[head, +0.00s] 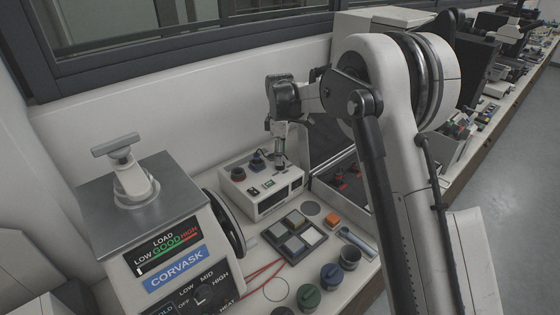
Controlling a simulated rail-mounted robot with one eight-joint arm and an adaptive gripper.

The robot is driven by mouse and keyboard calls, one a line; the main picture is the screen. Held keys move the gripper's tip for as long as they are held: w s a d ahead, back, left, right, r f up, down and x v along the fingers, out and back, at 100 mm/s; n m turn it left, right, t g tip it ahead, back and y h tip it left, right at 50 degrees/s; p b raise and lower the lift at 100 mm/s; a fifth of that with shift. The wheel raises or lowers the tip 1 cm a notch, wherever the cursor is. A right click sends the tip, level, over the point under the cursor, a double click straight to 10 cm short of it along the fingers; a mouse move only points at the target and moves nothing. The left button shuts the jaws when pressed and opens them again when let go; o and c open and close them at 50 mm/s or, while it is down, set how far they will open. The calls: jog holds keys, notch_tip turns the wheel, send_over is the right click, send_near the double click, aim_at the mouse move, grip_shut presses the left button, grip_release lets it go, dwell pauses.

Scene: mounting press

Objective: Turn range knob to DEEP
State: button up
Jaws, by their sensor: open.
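A small white instrument box (272,204) stands on the bench below my gripper. The lettering on this box is too small to read, so I cannot tell which knob is the range knob or where DEEP is. My gripper (280,162) points down over the back right part of the box, to the right of the blue-topped knob. It is open, with nothing seen between its fingers. Whether it touches the box or a control there is unclear.
The white mounting press (180,234), marked CORVASK, stands at the left with a T-handle (118,146) on top. A dark tray (294,238) of square pieces, an orange block (332,218) and several round jars lie in front. An open dark case (345,185) is right of the box.

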jog(key=shift+f, duration=1.7)
jog(key=shift+c, duration=0.5)
grip_shut()
